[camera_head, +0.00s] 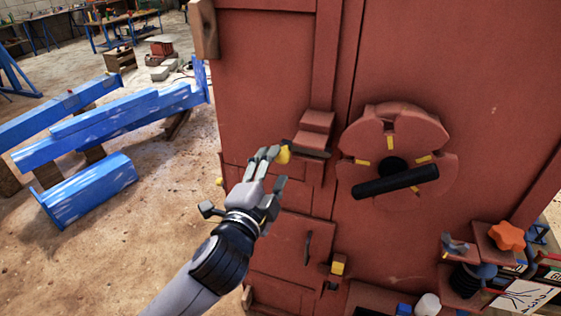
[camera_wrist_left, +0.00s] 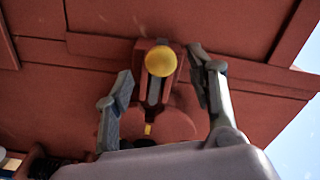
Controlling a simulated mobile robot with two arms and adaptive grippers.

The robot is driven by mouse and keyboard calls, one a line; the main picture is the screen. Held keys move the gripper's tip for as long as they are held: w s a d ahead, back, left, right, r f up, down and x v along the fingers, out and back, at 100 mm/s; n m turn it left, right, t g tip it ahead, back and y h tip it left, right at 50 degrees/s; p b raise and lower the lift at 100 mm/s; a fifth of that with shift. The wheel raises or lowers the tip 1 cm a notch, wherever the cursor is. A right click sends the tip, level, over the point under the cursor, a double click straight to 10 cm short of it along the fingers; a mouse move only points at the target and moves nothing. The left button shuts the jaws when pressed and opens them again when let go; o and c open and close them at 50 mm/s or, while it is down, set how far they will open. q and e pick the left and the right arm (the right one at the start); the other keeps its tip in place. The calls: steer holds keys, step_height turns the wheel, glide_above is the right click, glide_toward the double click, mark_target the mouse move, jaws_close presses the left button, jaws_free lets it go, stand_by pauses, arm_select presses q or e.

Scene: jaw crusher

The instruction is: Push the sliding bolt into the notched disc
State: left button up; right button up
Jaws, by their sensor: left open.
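The sliding bolt has a yellow knob (camera_head: 284,155) and sits in a red block-shaped housing (camera_head: 315,133) on the red machine's front. In the left wrist view the knob (camera_wrist_left: 160,61) faces me, with a grey rod behind it. The red notched disc (camera_head: 412,130) is right of the housing, with yellow marks and a black bar handle (camera_head: 395,182). My left gripper (camera_head: 273,169) is open at the knob. In the left wrist view its fingers (camera_wrist_left: 160,80) stand on either side of the knob, apart from it. Whether the bolt's far end enters a notch is unclear. My right gripper is out of view.
An orange star-shaped knob (camera_head: 506,236) and small parts stand at the lower right. Blue beams (camera_head: 110,122) lie on the floor at left. The floor between beams and machine is mostly clear.

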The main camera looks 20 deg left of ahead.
mark_target(280, 160)
arm_select(q)
steer(key=shift+w+p, duration=0.45)
steer(key=shift+w, duration=1.8)
jaws_close()
